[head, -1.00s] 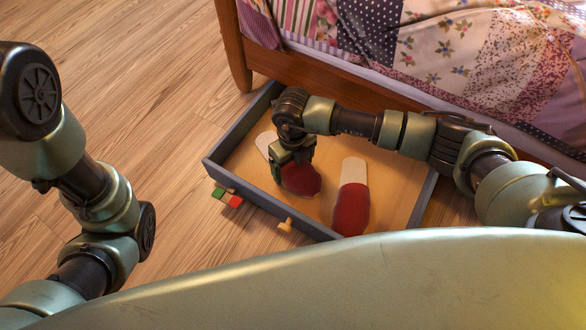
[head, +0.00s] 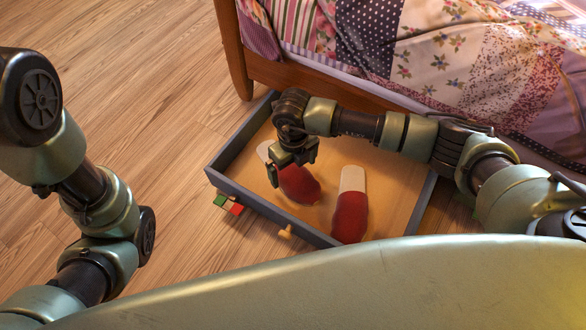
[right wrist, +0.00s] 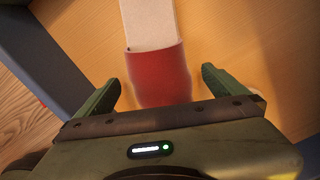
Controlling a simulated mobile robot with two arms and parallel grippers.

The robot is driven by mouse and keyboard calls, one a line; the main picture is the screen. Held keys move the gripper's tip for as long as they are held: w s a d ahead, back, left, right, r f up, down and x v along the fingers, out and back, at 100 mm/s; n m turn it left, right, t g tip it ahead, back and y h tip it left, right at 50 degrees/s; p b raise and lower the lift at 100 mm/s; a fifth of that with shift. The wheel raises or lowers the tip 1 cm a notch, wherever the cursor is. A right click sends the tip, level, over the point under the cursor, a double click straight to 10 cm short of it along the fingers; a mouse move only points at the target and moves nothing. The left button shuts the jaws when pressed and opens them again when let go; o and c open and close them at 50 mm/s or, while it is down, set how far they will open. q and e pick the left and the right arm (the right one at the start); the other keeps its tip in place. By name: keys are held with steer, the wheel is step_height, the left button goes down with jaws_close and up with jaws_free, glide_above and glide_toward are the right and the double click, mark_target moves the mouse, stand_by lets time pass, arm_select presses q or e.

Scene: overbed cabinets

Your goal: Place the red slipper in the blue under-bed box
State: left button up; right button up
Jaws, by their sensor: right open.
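The blue-grey under-bed box (head: 270,213) is pulled out beside the bed, its wooden floor showing. Two red slippers with pale insoles lie inside. The left red slipper (head: 300,186) is under my right gripper (head: 291,165), partly hidden by it. The other slipper (head: 350,215) lies to its right, apart from it. My right gripper is open, one finger on each side of the left slipper. In the right wrist view, that slipper (right wrist: 160,75) shows between the spread fingers. My left gripper is out of view; only my left arm shows.
The bed with a patchwork quilt (head: 440,50) and wooden frame (head: 300,80) stands behind the box. Colored blocks (head: 228,204) and a small yellowish piece (head: 286,233) are at the box's front edge. The wooden floor at left is clear.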

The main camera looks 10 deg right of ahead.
step_height(320, 180, up, 8)
steer(key=p, duration=0.3)
steer(key=shift+f+p, duration=0.2)
steer(key=shift+p, duration=0.1)
steer(key=shift+r+p, duration=0.3)
steer(key=shift+r, duration=0.25)
